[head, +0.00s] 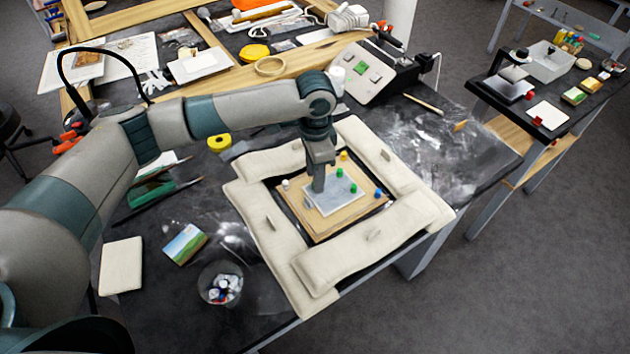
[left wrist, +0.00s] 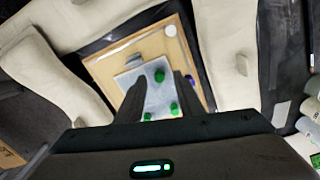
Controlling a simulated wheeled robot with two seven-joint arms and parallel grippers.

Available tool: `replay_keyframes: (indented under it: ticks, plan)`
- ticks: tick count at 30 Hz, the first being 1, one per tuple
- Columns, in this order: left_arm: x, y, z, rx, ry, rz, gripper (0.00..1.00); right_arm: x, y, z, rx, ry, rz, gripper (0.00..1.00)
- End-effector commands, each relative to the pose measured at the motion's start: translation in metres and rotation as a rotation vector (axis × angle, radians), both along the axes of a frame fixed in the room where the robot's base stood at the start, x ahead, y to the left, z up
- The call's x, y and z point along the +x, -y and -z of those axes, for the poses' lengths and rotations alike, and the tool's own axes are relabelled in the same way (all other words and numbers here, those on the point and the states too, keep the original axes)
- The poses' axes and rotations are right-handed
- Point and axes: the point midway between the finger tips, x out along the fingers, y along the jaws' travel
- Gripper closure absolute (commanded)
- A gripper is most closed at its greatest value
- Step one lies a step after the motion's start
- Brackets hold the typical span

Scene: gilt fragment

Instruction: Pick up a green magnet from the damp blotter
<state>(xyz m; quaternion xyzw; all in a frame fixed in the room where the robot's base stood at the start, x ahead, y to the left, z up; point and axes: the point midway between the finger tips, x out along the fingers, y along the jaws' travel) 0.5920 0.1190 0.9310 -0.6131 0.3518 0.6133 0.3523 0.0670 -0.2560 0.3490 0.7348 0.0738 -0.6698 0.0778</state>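The damp blotter (head: 322,204), a pale grey sheet, lies on a wooden board (head: 318,229). Several small green magnets sit on it; one (head: 340,172) is at its far edge and another (head: 353,188) at its right. In the left wrist view, one green magnet (left wrist: 159,76) shows between the fingertips, with others (left wrist: 175,109) and (left wrist: 148,117) nearer the palm. My left gripper (head: 318,187) points down over the blotter, its fingers apart with nothing clearly held. I cannot tell its exact height above the blotter. My right gripper is not in view.
A yellow (head: 343,155), a blue (head: 378,193) and a white magnet (head: 285,184) stand around the board. Padded cream sandbags (head: 350,252) frame it closely. A glass bowl (head: 220,284) stands at the front left. The dark tabletop on the right (head: 455,165) is mostly clear.

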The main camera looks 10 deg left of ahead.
Motion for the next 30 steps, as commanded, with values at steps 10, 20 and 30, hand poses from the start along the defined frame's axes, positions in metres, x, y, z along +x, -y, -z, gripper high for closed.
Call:
replay_keyframes:
  ticks: [10, 20, 30]
  plan:
    - [0.000, 0.001, 0.016, 0.000, 0.001, 0.002, 0.66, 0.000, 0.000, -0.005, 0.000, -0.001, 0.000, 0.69]
    - [-0.001, 0.001, 0.016, -0.001, 0.001, 0.002, 0.68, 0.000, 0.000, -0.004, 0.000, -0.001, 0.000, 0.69]
    - [-0.001, 0.001, 0.016, -0.001, 0.001, 0.002, 1.00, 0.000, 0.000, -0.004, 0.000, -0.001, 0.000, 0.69]
